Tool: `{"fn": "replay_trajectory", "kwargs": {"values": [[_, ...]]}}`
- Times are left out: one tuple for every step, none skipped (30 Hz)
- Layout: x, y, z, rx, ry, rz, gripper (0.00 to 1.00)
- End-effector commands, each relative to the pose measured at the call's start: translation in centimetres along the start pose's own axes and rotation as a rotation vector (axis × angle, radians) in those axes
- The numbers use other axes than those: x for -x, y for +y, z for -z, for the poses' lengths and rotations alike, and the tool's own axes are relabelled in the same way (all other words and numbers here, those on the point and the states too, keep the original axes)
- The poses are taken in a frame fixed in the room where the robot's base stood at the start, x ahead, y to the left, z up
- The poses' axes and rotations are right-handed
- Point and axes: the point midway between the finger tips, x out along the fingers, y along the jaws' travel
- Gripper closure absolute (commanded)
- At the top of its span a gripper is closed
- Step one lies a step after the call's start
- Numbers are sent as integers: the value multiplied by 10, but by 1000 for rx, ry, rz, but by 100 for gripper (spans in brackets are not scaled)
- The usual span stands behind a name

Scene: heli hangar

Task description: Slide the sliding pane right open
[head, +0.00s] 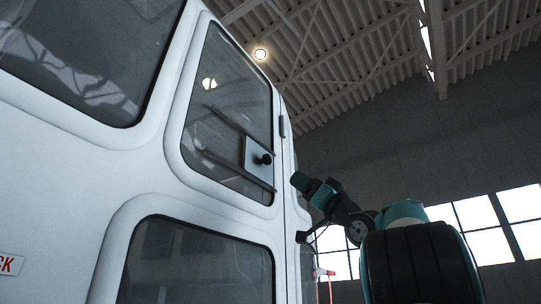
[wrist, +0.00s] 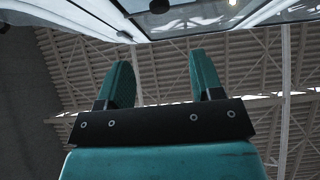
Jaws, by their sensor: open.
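The sliding pane (head: 257,157) is a small clear panel with a round black knob (head: 264,159), set between two dark rails in the upper side window (head: 228,110) of the white helicopter. My gripper (head: 299,181) is to the right of the knob in the head view, near the door's edge and apart from the pane. In the wrist view my gripper (wrist: 162,82) has its two teal fingers spread with nothing between them. The knob shows there as a dark round shape (wrist: 159,6) at the top edge, beyond the fingers.
The white helicopter body (head: 60,170) fills the left. A lower window (head: 195,265) lies below the pane. A door handle with a red part (head: 322,272) stands out at the lower right. Open hangar space and bright windows (head: 478,212) are behind my arm.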

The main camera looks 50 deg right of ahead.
Motion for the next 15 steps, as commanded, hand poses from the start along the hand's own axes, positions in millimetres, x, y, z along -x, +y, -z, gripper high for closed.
{"fn": "replay_trajectory", "kwargs": {"values": [[-19, -1, 6, -5, -1, 4, 40], [-27, -1, 6, -5, -1, 4, 40], [-36, -2, 6, -5, -1, 4, 40], [-43, -1, 6, -4, 0, 4, 40], [-50, -1, 6, -5, 0, 4, 40], [-59, -1, 6, -5, 0, 4, 40], [-66, -1, 5, -5, -1, 3, 40], [-72, -1, 6, -4, -1, 3, 40], [-81, -1, 5, -4, -1, 3, 40], [-87, -1, 5, -3, -1, 3, 40], [-94, -1, 5, -4, -1, 3, 40], [-101, -1, 5, -4, 0, 2, 40], [-106, -1, 5, -4, 0, 2, 40], [-111, 0, 4, -4, 0, 1, 40], [-117, -1, 4, -3, 0, 1, 40]]}}
